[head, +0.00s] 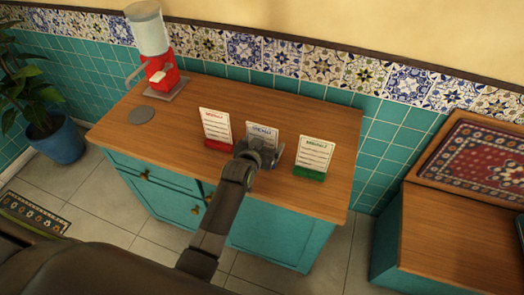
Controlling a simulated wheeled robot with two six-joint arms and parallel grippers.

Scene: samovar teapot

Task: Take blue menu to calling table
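The blue menu (263,133) is a white card with blue lettering, upright on the wooden counter between two other menus. My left gripper (262,154) is at its lower front, and the arm reaches in from the lower left. The gripper hides the menu's base, so I cannot tell whether the fingers are closed on it. My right gripper is not in view. No calling table can be made out for certain.
A red-based menu (216,127) stands close on the left and a green-based menu (314,155) on the right. A wooden-topped teal bench (455,245) stands at right.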

